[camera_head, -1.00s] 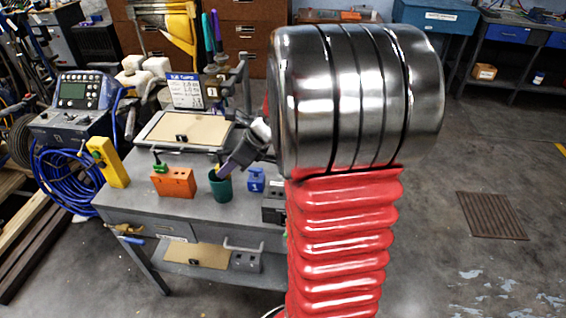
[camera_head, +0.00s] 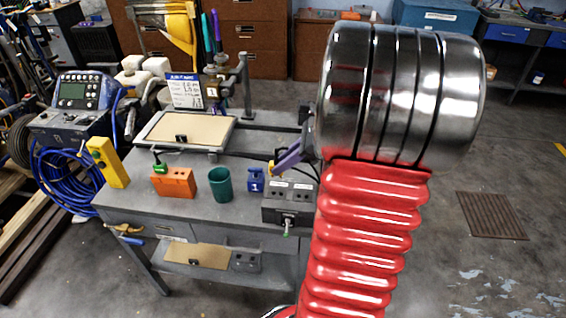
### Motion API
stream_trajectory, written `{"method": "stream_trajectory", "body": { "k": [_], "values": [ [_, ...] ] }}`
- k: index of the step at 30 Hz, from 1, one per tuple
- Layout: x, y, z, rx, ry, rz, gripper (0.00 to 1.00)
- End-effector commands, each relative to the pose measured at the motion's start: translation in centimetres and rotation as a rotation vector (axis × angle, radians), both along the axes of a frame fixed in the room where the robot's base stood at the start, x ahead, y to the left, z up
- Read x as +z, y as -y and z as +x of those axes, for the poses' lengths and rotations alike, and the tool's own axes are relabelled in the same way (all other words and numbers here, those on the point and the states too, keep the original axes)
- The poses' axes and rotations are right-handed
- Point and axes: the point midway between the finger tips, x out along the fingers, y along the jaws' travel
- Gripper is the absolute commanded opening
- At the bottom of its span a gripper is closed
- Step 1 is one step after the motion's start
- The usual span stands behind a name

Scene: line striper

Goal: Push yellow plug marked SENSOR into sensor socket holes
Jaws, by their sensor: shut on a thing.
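My gripper (camera_head: 281,165), with purple-grey fingers, is just above and behind the back edge of the grey socket box (camera_head: 268,214). It is shut on the yellow plug (camera_head: 278,174), of which only a small yellow patch shows. The plug's marking and its prongs cannot be made out. The box stands at the right front of the grey table, with dark holes and small white labels on its top. The labels are too small to read, and I cannot tell whether the plug touches the box. My arm hides what lies to the right.
A blue block (camera_head: 256,180) marked 1 and a dark green cup (camera_head: 220,184) stand left of the box. Further left are an orange block (camera_head: 174,183) and a yellow box (camera_head: 107,162). A tan-topped tray (camera_head: 186,130) lies behind.

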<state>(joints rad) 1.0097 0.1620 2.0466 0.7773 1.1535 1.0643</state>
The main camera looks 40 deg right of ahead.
Motion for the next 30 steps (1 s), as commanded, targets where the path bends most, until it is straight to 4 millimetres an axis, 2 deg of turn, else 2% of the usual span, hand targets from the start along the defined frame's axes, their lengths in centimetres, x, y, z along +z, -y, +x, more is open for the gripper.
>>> {"method": "stream_trajectory", "body": {
  "k": [8, 30],
  "values": [
    [-0.6, 0.0, 0.0, 0.000, -0.001, 0.001, 0.00],
    [-5.4, 0.0, 0.0, -0.002, -0.001, 0.001, 0.00]
  ]
}}
